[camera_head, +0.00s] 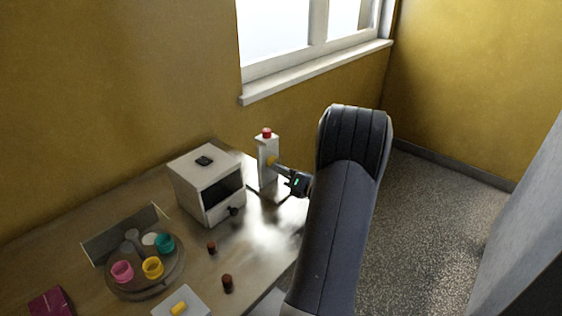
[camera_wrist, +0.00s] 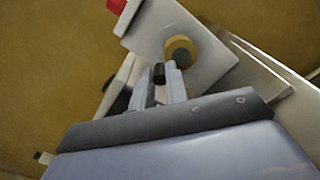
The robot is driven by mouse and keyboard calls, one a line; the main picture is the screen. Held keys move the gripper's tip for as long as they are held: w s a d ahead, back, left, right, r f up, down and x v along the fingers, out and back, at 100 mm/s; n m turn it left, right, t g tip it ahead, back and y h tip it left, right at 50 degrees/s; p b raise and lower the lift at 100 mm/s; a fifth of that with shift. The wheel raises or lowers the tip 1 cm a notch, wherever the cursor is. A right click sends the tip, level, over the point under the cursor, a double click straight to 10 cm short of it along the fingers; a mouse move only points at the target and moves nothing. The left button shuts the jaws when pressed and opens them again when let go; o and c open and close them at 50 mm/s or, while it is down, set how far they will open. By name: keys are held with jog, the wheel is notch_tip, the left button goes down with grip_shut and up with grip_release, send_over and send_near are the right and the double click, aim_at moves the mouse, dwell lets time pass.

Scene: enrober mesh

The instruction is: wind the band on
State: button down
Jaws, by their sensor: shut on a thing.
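A white upright stand (camera_head: 267,171) with a red cap (camera_head: 266,133) stands at the far right end of the table. It fills the upper middle of the wrist view (camera_wrist: 208,62). A round yellow hub (camera_wrist: 181,50) with a dark centre sits on the stand's face; it also shows in the head view (camera_head: 271,161). My gripper (camera_wrist: 160,83) is beside the hub and shut on a small dark grip (camera_wrist: 159,72), which shows between the fingertips. How the grip joins the hub is hidden. In the head view my gripper (camera_head: 288,175) is just right of the stand. I cannot make out a band.
A white box (camera_head: 192,176) with a dark opening stands left of the stand. Open floor lies right of the table.

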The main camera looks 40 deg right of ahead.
jog(key=m+p, duration=0.1)
jog(key=r+m+p, duration=0.1)
jog(key=m+p, duration=0.2)
jog(key=p, duration=0.1)
jog(key=shift+d+r+m, duration=0.2)
jog(key=shift+d+m, duration=0.2)
jog(key=shift+w+d+m+p, duration=0.1)
jog(key=shift+d+m+p, duration=0.15)
jog(key=shift+m+p, duration=0.75)
jog(key=shift+d+m+p, duration=0.2)
jog(key=shift+m+p, duration=0.55)
jog(key=shift+m, duration=0.35)
jog(key=c, duration=1.4)
grip_release()
jog(key=s+d+b, duration=0.1)
jog(key=s+b, duration=0.1)
jog(key=s, duration=0.8)
jog(key=shift+s, duration=0.4)
